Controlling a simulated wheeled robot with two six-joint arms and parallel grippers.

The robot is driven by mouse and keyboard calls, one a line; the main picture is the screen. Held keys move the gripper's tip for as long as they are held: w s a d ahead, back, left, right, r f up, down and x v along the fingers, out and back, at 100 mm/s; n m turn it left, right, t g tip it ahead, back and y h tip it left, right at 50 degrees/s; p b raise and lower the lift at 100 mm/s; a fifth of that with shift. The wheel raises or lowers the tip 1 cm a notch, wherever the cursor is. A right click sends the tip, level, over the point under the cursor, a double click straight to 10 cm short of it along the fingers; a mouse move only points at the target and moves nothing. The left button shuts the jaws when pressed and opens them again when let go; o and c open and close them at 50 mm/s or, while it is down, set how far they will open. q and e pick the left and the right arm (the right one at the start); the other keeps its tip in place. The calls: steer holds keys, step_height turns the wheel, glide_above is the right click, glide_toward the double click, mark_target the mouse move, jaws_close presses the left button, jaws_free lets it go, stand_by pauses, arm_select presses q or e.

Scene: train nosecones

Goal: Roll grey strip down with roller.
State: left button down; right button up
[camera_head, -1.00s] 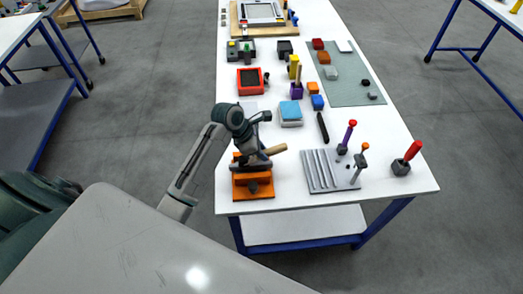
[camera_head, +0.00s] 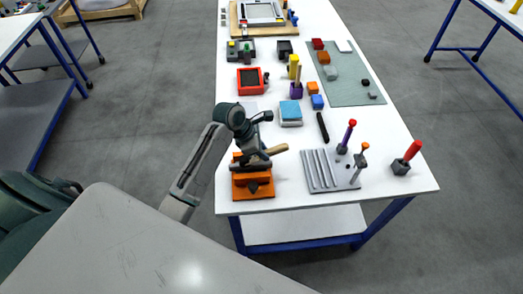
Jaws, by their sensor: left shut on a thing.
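My left gripper (camera_head: 254,158) is over the orange stand (camera_head: 262,191) at the near left corner of the white table. It is shut on a tool with a tan wooden handle (camera_head: 277,149), which I take to be the roller; the handle sticks out to the right. The roller's other end is hidden by the gripper, and I cannot tell whether it touches the stand. A grey grooved plate (camera_head: 342,183) with long raised strips (camera_head: 318,170) lies to the right of the stand. I cannot tell which strip is the grey one. My right gripper is not in view.
A black bar (camera_head: 322,127), a blue-topped block (camera_head: 290,112) and a red tray (camera_head: 250,79) lie further back. A green mat (camera_head: 348,92) is at the back right.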

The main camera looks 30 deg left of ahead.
mark_target(274, 148)
arm_select(q)
steer(key=shift+w+d, duration=0.55)
steer(key=shift+d, duration=0.25)
stand_by(0.6)
steer(key=shift+s+f, duration=0.1)
stand_by(0.8)
steer(key=shift+w+d, duration=0.2)
steer(key=shift+d, duration=0.05)
stand_by(0.4)
steer(key=shift+w+d, duration=0.2)
steer(key=shift+d, duration=0.05)
steer(key=shift+d, duration=0.15)
stand_by(0.6)
steer(key=shift+w+d, duration=0.25)
steer(key=shift+d, duration=0.05)
stand_by(1.0)
steer(key=shift+w+d, duration=0.1)
steer(key=shift+d, duration=0.1)
stand_by(0.4)
